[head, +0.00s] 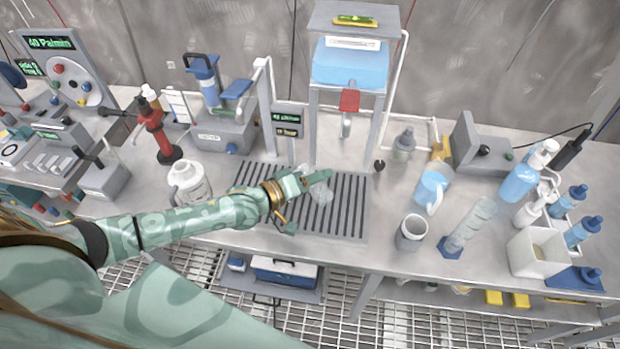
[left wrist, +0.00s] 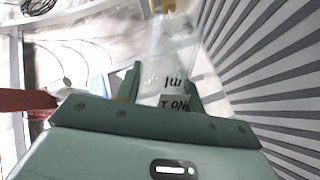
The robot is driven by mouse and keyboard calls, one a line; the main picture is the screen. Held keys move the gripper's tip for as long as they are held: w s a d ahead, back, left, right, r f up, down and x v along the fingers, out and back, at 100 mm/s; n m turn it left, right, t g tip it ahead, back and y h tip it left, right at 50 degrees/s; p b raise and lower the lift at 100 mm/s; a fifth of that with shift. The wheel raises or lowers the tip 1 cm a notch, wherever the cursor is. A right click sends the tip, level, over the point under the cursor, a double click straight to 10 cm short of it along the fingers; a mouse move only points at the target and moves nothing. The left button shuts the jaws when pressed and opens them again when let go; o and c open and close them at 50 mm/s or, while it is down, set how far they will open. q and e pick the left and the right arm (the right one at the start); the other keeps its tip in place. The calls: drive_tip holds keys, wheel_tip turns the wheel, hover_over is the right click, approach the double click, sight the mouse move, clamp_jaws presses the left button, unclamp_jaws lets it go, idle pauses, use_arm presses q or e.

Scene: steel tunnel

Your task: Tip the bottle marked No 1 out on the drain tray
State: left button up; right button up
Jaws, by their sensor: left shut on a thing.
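A clear bottle (head: 321,193) is held in my left gripper (head: 318,187) over the slatted drain tray (head: 348,215). In the left wrist view the bottle (left wrist: 175,45) stands between the two green fingers (left wrist: 163,88). Its label shows upside down there and appears to read No 1, partly covered by the gripper. The tray's slats (left wrist: 260,65) fill the right side of that view. The fingers are shut on the bottle. I cannot tell its exact tilt or whether liquid is in it. My right gripper is not in view.
A blue water tank (head: 350,66) with a red-handled tap (head: 349,101) stands behind the tray. A white jug (head: 187,183) is left of it. A grey cup (head: 411,233), a blue jug (head: 432,190) and a clear cylinder (head: 470,225) stand to the right.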

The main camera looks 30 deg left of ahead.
use_arm(q)
drive_tip(key=m+p, duration=0.1)
drive_tip(key=p, duration=0.1)
drive_tip(key=r+m+y+p, duration=0.1)
drive_tip(key=p, duration=0.1)
drive_tip(key=m+y+p, duration=0.1)
drive_tip(key=p, duration=0.2)
drive_tip(key=shift+a+r+m, duration=0.3)
drive_tip(key=shift+m, duration=0.1)
drive_tip(key=shift+g+p, duration=0.3)
drive_tip(key=shift+f+m, duration=0.15)
drive_tip(key=shift+m, duration=0.15)
drive_tip(key=shift+w, duration=0.1)
drive_tip(key=shift+w+a+m+y+p, duration=0.1)
drive_tip(key=shift+a+m+y+p, duration=0.45)
drive_tip(key=shift+p, duration=0.6)
drive_tip(key=shift+m+y+p, duration=0.35)
drive_tip(key=shift+m, duration=0.3)
drive_tip(key=shift+a+f+m+y, duration=0.15)
drive_tip(key=shift+a+m+y, duration=0.15)
drive_tip(key=shift+m, duration=0.2)
drive_tip(key=shift+w+a+f+m, duration=0.1)
drive_tip(key=shift+a+f+m, duration=0.1)
drive_tip(key=shift+m, duration=0.2)
